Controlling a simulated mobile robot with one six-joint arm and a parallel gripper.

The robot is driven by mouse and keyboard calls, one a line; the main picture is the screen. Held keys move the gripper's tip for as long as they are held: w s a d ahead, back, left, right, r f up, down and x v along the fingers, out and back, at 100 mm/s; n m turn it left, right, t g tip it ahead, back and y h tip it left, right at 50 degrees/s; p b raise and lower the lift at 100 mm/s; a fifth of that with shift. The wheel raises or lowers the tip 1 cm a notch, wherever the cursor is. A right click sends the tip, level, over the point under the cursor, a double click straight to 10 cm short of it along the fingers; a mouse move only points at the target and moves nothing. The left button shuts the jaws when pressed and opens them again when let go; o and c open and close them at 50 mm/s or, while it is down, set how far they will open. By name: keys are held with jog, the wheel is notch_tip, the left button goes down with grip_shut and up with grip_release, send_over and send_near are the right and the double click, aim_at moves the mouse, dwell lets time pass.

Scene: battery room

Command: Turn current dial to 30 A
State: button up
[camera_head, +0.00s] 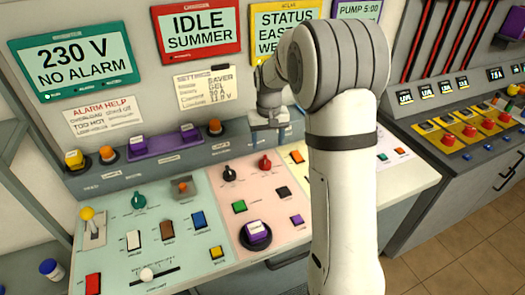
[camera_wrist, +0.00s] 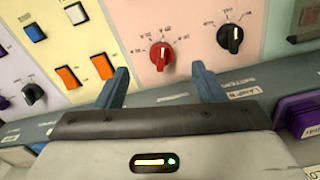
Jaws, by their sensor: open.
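A red dial (camera_wrist: 160,55) with a pale pointer line sits on the pink panel in the wrist view, with small labels around it that are too blurred to read surely. It also shows in the head view (camera_head: 265,163). My gripper (camera_wrist: 160,69) is open and empty, its two blue-grey fingers apart on either side of the red dial in the picture. I cannot tell that either finger touches it. In the head view my gripper (camera_head: 268,122) hangs above the back of the panel. A settings note (camera_head: 206,87) on the wall appears to read 30 A.
A black dial (camera_wrist: 230,38) stands beside the red one. Orange switches (camera_wrist: 103,66) lie to the left in the wrist view.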

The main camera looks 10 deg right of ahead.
send_over(265, 159)
notch_tip(265, 159, down, 4)
jog(key=shift+f, duration=0.25)
notch_tip(265, 159, down, 8)
jog(key=shift+r+p, duration=0.2)
jog(key=shift+p, duration=0.85)
jog(key=shift+c, duration=0.3)
jog(key=c, duration=0.9)
